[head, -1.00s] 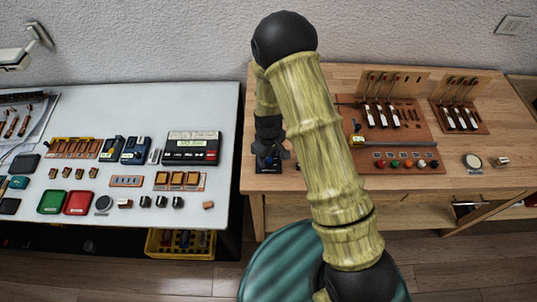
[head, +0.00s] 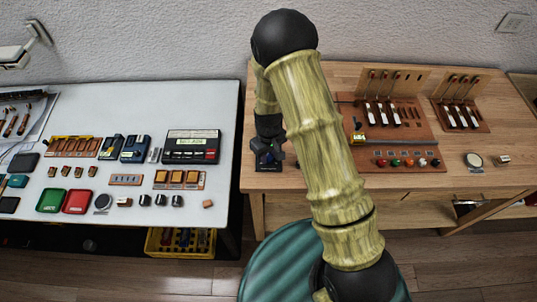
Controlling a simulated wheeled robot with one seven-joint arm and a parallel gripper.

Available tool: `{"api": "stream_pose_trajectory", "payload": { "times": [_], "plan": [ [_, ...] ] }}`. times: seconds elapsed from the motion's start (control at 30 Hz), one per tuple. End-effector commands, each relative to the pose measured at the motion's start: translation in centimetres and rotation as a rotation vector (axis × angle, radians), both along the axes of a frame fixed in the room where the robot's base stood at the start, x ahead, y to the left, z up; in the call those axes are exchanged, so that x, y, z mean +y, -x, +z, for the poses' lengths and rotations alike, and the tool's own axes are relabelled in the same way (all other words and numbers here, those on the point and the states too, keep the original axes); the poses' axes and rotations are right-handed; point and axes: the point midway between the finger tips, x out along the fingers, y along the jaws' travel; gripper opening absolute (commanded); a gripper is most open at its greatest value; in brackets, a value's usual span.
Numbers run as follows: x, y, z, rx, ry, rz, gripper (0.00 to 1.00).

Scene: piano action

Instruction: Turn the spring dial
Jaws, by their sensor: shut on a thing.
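My gripper (head: 268,156) is at the left end of the wooden bench, pointing down at a small dark device with a blue part (head: 265,165). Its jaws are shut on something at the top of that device. The jaws hide the held part, so I cannot clearly make out the spring dial or its markings. My bamboo-like arm crosses the middle of the view.
A brown board (head: 405,150) with levers and coloured knobs stands right of my arm. A second lever board (head: 460,115) is farther right. The white table (head: 225,150) at left holds trays, small parts and a display unit (head: 192,147). A yellow crate (head: 165,242) is below.

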Motion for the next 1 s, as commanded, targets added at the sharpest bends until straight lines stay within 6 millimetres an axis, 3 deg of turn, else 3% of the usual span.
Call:
{"api": "stream_pose_trajectory", "payload": {
  "times": [0.33,0.37,0.47,0.8,1.0],
  "plan": [
    [0.0,0.0,0.1,-0.001,0.0,-0.032,0.04],
    [0.0,0.0,0.1,-0.001,0.0,-0.032,0.31],
    [0.0,0.0,0.1,-0.001,0.0,-0.031,0.49],
    [0.0,0.0,0.2,-0.001,-0.001,-0.03,0.49],
    [0.0,-0.1,1.8,-0.004,0.0,-0.029,0.49]
  ]
}}
